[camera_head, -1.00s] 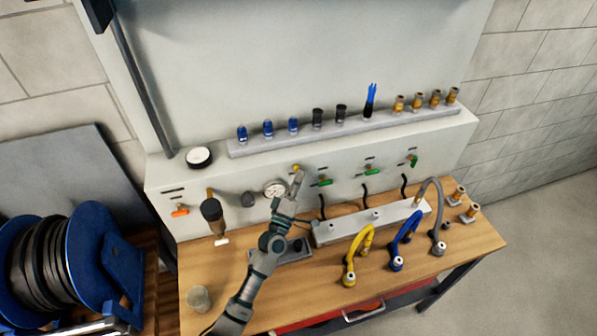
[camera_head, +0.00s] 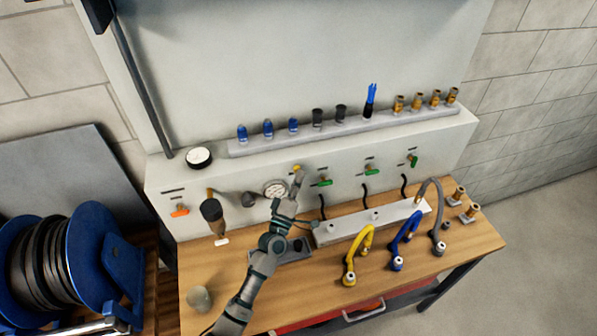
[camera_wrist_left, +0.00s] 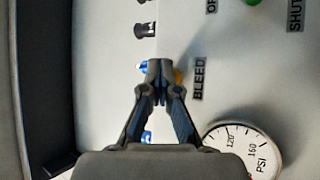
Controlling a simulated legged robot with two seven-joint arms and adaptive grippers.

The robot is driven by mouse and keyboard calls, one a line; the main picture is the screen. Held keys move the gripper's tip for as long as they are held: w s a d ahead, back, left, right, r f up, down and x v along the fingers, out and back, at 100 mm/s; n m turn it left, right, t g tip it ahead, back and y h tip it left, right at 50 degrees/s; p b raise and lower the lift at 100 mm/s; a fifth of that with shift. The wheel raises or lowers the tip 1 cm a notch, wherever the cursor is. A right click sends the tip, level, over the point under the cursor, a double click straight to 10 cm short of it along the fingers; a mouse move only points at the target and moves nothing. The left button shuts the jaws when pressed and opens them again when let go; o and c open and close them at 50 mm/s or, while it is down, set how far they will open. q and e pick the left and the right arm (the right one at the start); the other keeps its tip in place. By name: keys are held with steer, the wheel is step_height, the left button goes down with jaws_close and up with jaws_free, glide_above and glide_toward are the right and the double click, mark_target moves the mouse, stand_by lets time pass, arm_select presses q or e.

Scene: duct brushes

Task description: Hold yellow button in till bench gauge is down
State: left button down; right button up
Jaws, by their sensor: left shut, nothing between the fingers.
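The yellow button (camera_head: 297,167) is on the front of the pale bench panel (camera_head: 335,205), beside the round white bench gauge (camera_head: 275,189). My left gripper (camera_head: 299,174) is shut and empty, with its tips right at the button. In the left wrist view the shut fingertips (camera_wrist_left: 160,68) cover most of the button (camera_wrist_left: 178,76), next to the BLEED label (camera_wrist_left: 198,79). I cannot tell whether the tips press it in. The gauge (camera_wrist_left: 245,148) is partly cut by the gripper there, and its needle cannot be made out. My right gripper is not in view.
Green-handled valves (camera_head: 324,182) line the panel to the right. Yellow, blue and grey hoses (camera_head: 405,238) stand on the wooden bench (camera_head: 330,285). A clear cup (camera_head: 199,299) is at the front left.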

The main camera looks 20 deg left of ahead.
arm_select(q)
steer(key=shift+s+d+p, duration=0.35)
steer(key=shift+s+d, duration=0.15)
steer(key=shift+s, duration=0.25)
steer(key=s+d+p, duration=0.1)
steer(key=s, duration=0.1)
steer(key=s+d, duration=0.1)
steer(key=s, duration=0.1)
steer(key=shift+d+p, duration=0.4)
